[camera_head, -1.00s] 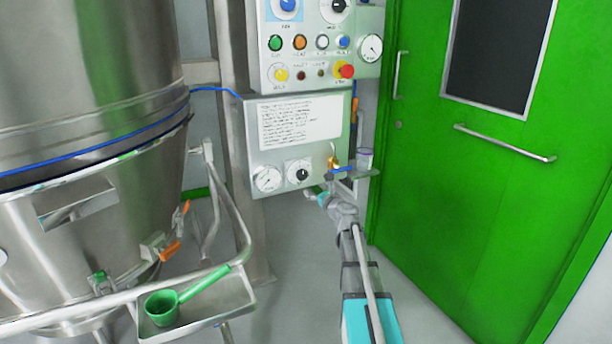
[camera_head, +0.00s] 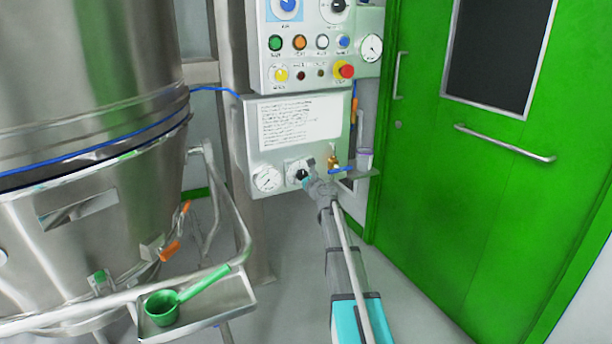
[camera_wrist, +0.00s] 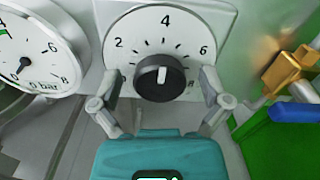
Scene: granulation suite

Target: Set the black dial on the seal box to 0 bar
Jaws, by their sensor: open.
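The black dial (camera_wrist: 160,80) sits on a white scale plate marked 2, 4, 6 and 8. Its white pointer line points up, close to the 4. In the head view the dial (camera_head: 301,174) is on the lower front of the grey seal box (camera_head: 252,150), partly covered by my gripper (camera_head: 312,176). In the wrist view my gripper (camera_wrist: 159,92) is open, with one finger on each side of the dial and a gap to each. The lower left of the scale is hidden by the left finger.
A round gauge (camera_wrist: 30,55) reading in bar is left of the dial. A brass valve (camera_wrist: 290,70) with a blue handle (camera_wrist: 295,112) is close on the right. A control panel (camera_head: 310,60) is above, and a green door (camera_head: 450,200) is to the right.

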